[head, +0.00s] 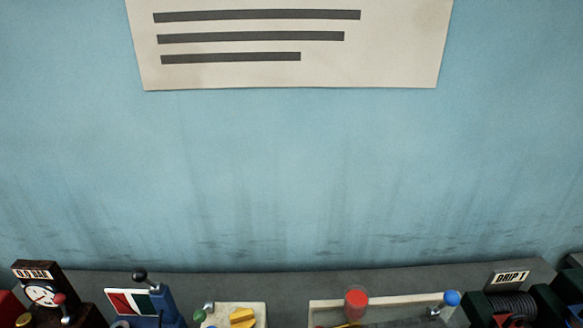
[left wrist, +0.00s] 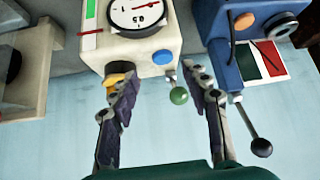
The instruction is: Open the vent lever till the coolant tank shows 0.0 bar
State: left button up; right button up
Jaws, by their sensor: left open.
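My left gripper (left wrist: 160,82) is open in the left wrist view, its two fingers apart. A short lever with a green ball (left wrist: 179,95) shows between the fingers, nearer the right one; I see no grip on it. The lever is at a cream unit (left wrist: 150,53) with a round dial (left wrist: 139,14), a blue button and a yellow part. In the head view, a dark brown unit (head: 45,271) at the lower left has a gauge, a red-ball lever (head: 59,298) and a BAR label; its digits are hard to read. I cannot tell which unit is the coolant tank. My right gripper is out of view.
A blue unit (left wrist: 229,60) with a black-ball lever (left wrist: 262,147) stands close to the right finger. In the head view, a pale tray-like piece (head: 395,301), a red knob (head: 356,304) and a DRIP unit (head: 511,278) stand further right. The blue wall is behind.

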pick_arm(q)
jog(key=f+b, duration=0.1)
jog(key=d+f+m+h+b, duration=0.1)
jog(key=f, duration=0.1)
jog(key=d+f+m+g+b, duration=0.1)
jog(key=shift+w+f+h+b, duration=0.1)
jog(key=shift+f+h+b, duration=0.1)
jog(key=shift+h+b, duration=0.2)
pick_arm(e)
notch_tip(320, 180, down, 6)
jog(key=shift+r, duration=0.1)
